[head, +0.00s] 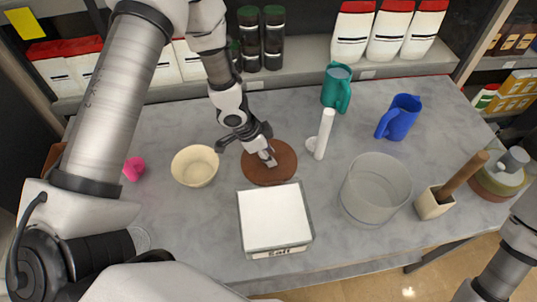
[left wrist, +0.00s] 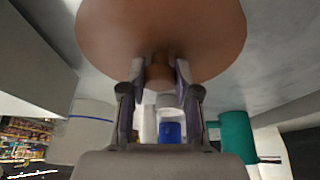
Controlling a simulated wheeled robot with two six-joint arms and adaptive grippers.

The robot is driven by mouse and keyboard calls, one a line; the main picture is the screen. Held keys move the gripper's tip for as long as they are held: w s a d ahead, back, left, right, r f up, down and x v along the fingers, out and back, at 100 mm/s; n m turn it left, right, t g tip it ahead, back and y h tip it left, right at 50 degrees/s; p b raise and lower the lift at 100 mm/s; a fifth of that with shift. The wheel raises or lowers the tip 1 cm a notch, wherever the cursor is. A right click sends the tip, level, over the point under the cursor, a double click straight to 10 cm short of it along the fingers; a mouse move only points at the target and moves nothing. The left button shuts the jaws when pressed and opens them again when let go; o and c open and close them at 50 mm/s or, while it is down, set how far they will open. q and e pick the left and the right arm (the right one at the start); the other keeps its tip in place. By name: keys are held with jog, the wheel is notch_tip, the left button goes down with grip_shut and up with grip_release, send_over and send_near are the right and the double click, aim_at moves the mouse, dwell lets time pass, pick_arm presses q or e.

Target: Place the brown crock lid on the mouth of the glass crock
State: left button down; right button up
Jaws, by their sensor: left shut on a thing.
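The brown crock lid (head: 284,166) is a round brown disc behind the white salt box, at the middle of the table. My left gripper (head: 266,157) is over the lid and shut on its knob. In the left wrist view the lid (left wrist: 160,25) fills the top, and its knob sits between the fingers of the left gripper (left wrist: 160,90). I cannot tell whether the lid touches the table. The glass crock (head: 375,190) stands to the right, clear, with its mouth open and empty. My right gripper is out of view.
The salt box (head: 275,218) stands between lid and front edge. A white upright holder (head: 323,135) stands between lid and crock. A cream bowl (head: 195,166), teal mug (head: 337,87), blue pitcher (head: 399,117) and mortar with pestle (head: 434,203) stand around.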

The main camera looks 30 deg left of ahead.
pick_arm(q)
jog(key=shift+s, duration=0.1)
jog(key=shift+f, duration=0.15)
jog(key=c, duration=0.8)
grip_release()
jog(key=shift+c, duration=0.2)
